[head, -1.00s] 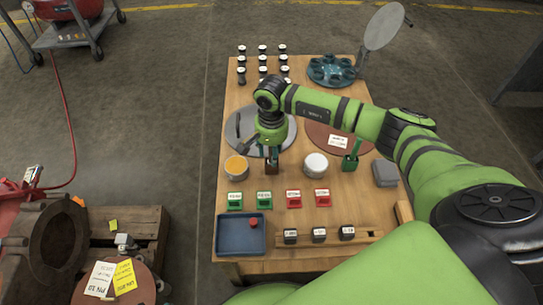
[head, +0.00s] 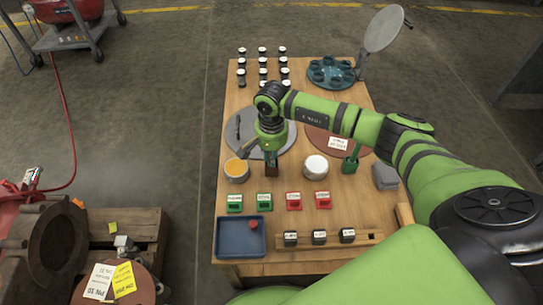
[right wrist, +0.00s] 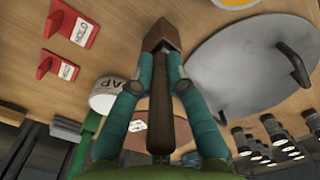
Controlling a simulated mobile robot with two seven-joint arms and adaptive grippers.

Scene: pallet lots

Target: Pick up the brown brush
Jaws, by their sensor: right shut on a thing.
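The brown brush shows best in the right wrist view, where its dark handle (right wrist: 160,112) runs up between the teal fingers to a lighter brown block (right wrist: 163,36). My right gripper (right wrist: 163,72) is shut on the brush near that block. In the head view my right gripper (head: 271,157) points down at the table, and the brown block (head: 271,171) shows just below the fingers. I cannot tell whether the block is the brush's head or a holder, or whether it touches the table. My left gripper is not in view.
The wooden table (head: 258,183) is crowded. A grey disc (head: 270,138) lies behind. Green and red tags and a blue tray (head: 241,237) are in front.

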